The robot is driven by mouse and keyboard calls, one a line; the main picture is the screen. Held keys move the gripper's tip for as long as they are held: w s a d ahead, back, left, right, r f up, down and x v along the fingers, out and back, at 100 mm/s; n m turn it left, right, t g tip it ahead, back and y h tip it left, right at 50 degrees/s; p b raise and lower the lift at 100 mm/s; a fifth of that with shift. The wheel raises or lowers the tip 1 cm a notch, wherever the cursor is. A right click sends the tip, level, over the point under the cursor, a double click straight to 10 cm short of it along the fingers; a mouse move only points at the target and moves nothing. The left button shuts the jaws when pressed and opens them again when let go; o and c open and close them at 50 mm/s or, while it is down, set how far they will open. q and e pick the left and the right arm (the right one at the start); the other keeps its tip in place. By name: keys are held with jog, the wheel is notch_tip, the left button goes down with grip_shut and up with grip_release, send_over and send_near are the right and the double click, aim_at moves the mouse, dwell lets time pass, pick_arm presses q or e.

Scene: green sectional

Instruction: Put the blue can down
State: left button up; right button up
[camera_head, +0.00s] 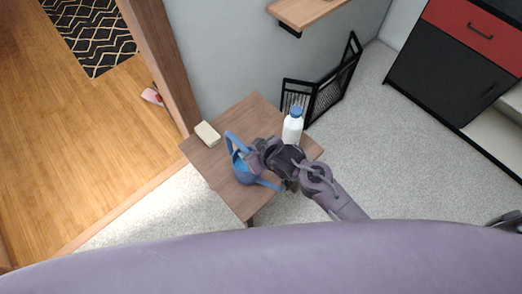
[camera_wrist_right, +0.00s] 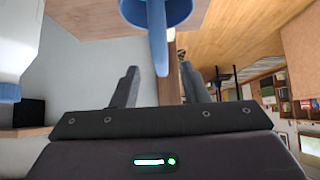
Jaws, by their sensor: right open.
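The blue can (camera_head: 242,172) is a watering can with a looped handle and a long spout. It appears to rest on the small wooden table (camera_head: 215,167), near its front edge. My right gripper (camera_head: 258,158) is at the can's right side and hides part of it. In the right wrist view, the can (camera_wrist_right: 158,12) is at the top, and a narrow blue part of it reaches down between the spread fingers of the gripper (camera_wrist_right: 160,72). The fingers are open, with gaps on both sides.
A white bottle with a blue cap (camera_head: 292,126) stands on the table close behind my right gripper. A pale block (camera_head: 207,134) lies at the table's left back edge. A black metal rack (camera_head: 325,90) stands on the floor behind. The table's back middle is bare.

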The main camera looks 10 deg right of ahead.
jog(key=v, duration=0.7)
jog(key=shift+s+d+r, duration=0.1)
jog(key=shift+r, duration=0.05)
